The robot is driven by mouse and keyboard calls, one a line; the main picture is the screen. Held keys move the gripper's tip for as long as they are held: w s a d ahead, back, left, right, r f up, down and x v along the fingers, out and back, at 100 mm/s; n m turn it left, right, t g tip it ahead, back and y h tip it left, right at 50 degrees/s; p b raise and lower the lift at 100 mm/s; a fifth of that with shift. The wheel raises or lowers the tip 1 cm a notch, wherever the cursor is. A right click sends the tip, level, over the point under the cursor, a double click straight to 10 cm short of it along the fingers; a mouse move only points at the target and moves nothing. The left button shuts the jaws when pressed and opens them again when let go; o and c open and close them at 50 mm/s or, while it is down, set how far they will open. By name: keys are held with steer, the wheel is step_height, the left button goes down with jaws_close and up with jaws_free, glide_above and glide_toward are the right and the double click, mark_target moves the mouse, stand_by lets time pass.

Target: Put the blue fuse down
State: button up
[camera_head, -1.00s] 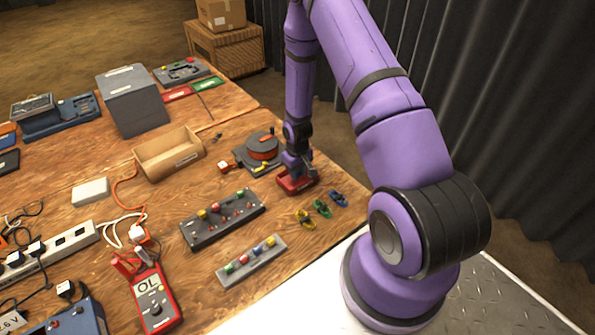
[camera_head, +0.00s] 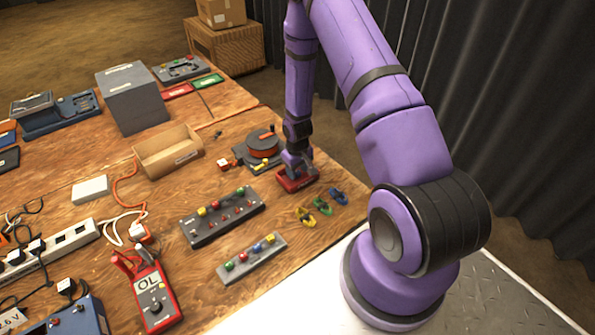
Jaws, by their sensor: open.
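A small blue fuse (camera_head: 257,247) stands in the grey strip (camera_head: 237,274) at the front of the table, between a red one and a yellow one. My gripper (camera_head: 297,174) points down at the red tray (camera_head: 284,188) near the table's right edge. It is open, though its fingers are small and partly hidden at this distance. I cannot tell whether a fuse lies in the red tray under it.
Yellow, green and blue clips (camera_head: 322,206) lie just right of the tray. A longer grey block (camera_head: 204,236) with coloured fuses is to its left. A round orange-topped device (camera_head: 262,148) stands close behind. A red meter (camera_head: 155,297) lies at the front left.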

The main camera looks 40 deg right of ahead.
step_height(320, 180, up, 13)
step_height(320, 180, up, 14)
steer(key=t, duration=0.1)
glide_above(297, 171)
steer(key=a, duration=0.2)
steer(key=s+a+r+t+h, duration=0.1)
steer(key=s+a+r, duration=0.15)
steer(key=r, duration=0.35)
steer(key=s+a+r, duration=0.1)
steer(key=s+r, duration=0.2)
steer(key=r, duration=0.2)
steer(key=s+a+r+t, duration=0.1)
steer(key=s+a+r, duration=0.2)
steer(key=s+r, duration=0.4)
steer(key=s+a+r+t+y, duration=0.1)
steer(key=s+a+r+t, duration=0.1)
steer(key=s+r, duration=0.6)
steer(key=s+a, duration=0.1)
steer(key=s, duration=0.5)
steer(key=shift+a, duration=0.35)
